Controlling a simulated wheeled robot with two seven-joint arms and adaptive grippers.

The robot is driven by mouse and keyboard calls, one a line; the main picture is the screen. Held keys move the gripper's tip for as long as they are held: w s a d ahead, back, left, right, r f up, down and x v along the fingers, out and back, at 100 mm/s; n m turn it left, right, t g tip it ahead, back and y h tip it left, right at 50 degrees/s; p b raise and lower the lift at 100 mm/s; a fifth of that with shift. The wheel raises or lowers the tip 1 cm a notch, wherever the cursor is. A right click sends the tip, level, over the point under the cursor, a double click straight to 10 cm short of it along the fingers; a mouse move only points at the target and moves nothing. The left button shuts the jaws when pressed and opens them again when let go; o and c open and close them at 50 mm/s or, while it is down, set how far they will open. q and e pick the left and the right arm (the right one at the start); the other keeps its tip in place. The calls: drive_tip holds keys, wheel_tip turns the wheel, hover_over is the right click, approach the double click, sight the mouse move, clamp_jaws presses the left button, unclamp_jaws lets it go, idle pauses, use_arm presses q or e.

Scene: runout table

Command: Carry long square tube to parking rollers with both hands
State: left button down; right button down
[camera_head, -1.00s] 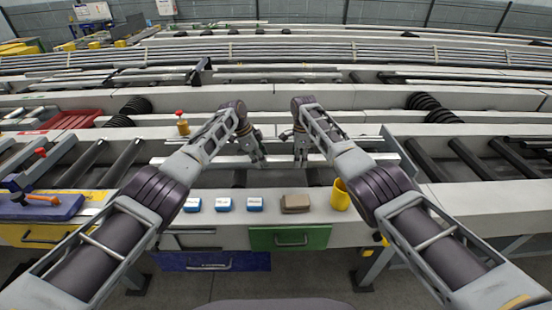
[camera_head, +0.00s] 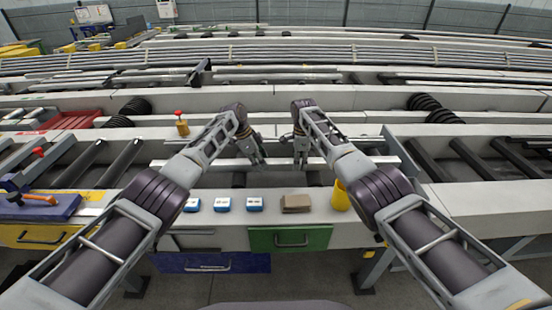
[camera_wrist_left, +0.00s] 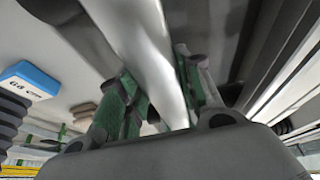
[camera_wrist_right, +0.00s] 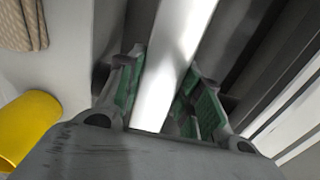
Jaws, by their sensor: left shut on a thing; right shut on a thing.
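The long square tube (camera_head: 280,162) is a pale bar running left to right across the middle of the head view. My left gripper (camera_head: 258,163) is shut around it near its middle, and my right gripper (camera_head: 301,162) is shut around it a little to the right. The tube also passes between the green-padded fingers in the left wrist view (camera_wrist_left: 150,50) and the right wrist view (camera_wrist_right: 170,70). It looks level. Dark rollers stand at left (camera_head: 90,163) and right (camera_head: 473,158); I cannot tell which are the parking rollers.
A red-topped yellow object (camera_head: 182,125) stands behind the tube at left. Long rails and bars fill the background.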

use_arm(q)
drive_tip(key=c, duration=1.4)
unclamp_jaws()
use_arm(e)
drive_tip(key=c, duration=1.4)
unclamp_jaws()
drive_tip(key=shift+f, duration=0.1)
use_arm(q)
drive_tip(key=o, duration=0.4)
use_arm(e)
drive_tip(key=o, duration=0.4)
drive_tip(key=shift+s, duration=0.1)
use_arm(q)
drive_tip(key=shift+o, duration=0.2)
use_arm(e)
drive_tip(key=shift+o, duration=0.2)
use_arm(q)
drive_tip(key=shift+r, duration=0.1)
drive_tip(key=v, duration=1.1)
drive_tip(key=shift+a+r, duration=0.25)
drive_tip(key=shift+r, duration=0.1)
use_arm(e)
drive_tip(key=shift+r, duration=0.2)
wheel_tip(320, 180, up, 12)
drive_tip(key=shift+f, duration=0.15)
use_arm(q)
drive_tip(key=shift+r, duration=0.15)
